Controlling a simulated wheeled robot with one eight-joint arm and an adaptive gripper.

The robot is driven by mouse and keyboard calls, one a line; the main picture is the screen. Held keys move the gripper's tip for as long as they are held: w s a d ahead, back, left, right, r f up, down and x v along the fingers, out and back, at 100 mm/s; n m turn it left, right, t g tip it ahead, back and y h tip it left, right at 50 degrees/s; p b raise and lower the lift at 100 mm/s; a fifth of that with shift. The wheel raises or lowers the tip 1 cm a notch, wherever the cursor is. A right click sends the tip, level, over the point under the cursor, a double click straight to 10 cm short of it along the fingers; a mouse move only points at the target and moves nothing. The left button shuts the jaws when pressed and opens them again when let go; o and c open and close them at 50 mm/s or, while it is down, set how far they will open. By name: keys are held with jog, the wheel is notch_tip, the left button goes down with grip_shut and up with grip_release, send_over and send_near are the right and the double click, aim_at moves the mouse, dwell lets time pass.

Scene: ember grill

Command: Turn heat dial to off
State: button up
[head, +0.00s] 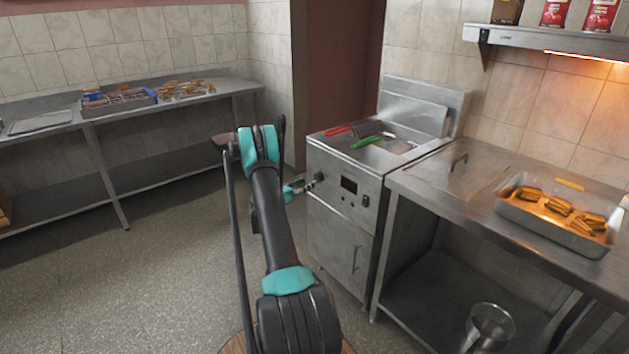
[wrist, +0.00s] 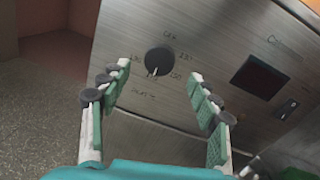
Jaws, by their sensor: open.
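The heat dial (wrist: 158,62) is a round black knob on the fryer's steel front panel (wrist: 215,45). Its white mark points down, away from the OFF label (wrist: 169,36) above it. Small numbers are printed around it. My gripper (wrist: 160,71) is open, its two green-padded fingers reaching toward the panel on either side of the dial. I cannot tell whether they touch it. In the head view my gripper (head: 305,187) is at the left of the fryer's front (head: 335,218), where the dial is hard to make out.
A dark display (wrist: 260,76) and a switch (wrist: 287,109) sit right of the dial. Baskets with red (head: 339,131) and green (head: 366,142) handles lie in the fryer top. A steel counter (head: 440,185) with a food tray (head: 540,228) adjoins on the right. Floor is clear at left.

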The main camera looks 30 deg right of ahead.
aim_at(317, 178)
jog(key=shift+w+d, duration=0.2)
jog(key=shift+d, duration=1.2)
jog(key=shift+w+d, duration=0.2)
jog(key=shift+d, duration=1.15)
jog(key=shift+c, duration=0.4)
jog(key=c, duration=1.1)
